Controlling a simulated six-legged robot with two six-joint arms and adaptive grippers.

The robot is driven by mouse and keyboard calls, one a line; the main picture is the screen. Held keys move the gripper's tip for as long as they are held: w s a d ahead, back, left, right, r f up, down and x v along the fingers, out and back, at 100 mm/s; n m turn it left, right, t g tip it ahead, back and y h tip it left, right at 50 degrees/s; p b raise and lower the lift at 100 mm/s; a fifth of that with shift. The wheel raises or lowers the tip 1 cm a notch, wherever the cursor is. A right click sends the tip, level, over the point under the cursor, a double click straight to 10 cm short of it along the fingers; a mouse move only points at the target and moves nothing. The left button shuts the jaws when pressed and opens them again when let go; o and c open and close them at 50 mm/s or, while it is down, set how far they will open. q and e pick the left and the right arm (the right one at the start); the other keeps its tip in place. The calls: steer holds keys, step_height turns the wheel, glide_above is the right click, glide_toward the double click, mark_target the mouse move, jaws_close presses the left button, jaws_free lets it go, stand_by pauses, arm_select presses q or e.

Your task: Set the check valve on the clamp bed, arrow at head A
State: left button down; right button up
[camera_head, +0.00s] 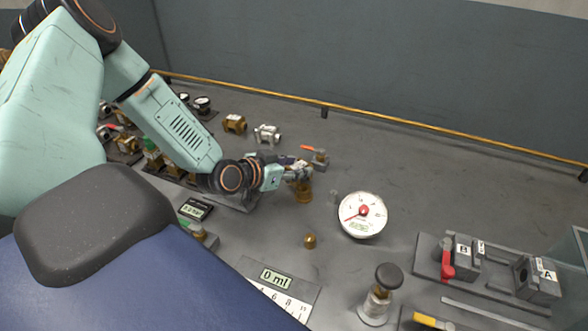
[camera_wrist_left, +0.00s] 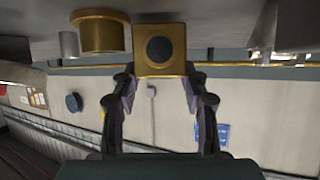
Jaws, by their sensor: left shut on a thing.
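My left gripper (camera_head: 298,173) reaches out over the middle of the bench. In the left wrist view, its fingers (camera_wrist_left: 160,88) are shut on a square brass valve body (camera_wrist_left: 160,48) with a dark round port facing the camera. No arrow can be made out on it. In the head view the valve body is mostly hidden by the gripper. The clamp bed (camera_head: 490,285) lies at the right, apart from the gripper. It has head B (camera_head: 463,250) with a red lever (camera_head: 447,264), and head A (camera_head: 543,277) at its right end. My right gripper is not in view.
A brass cylinder (camera_head: 304,194) stands close to the left gripper. A white dial gauge (camera_head: 362,214), a small brass cap (camera_head: 310,241) and a dark-knobbed post (camera_head: 381,290) stand towards the clamp bed. Other valves, including a silver one (camera_head: 267,134), sit behind. The back right bench is clear.

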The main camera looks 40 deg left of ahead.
arm_select(q)
steer(key=shift+s+a+f, duration=0.1)
steer(key=shift+a, duration=0.05)
steer(key=c, duration=1.1)
jaws_free()
steer(key=shift+a+f, duration=0.1)
steer(key=shift+c, duration=0.2)
steer(key=o, duration=0.4)
steer(key=shift+d, duration=0.3)
steer(key=shift+o, duration=0.2)
steer(key=shift+a, duration=0.2)
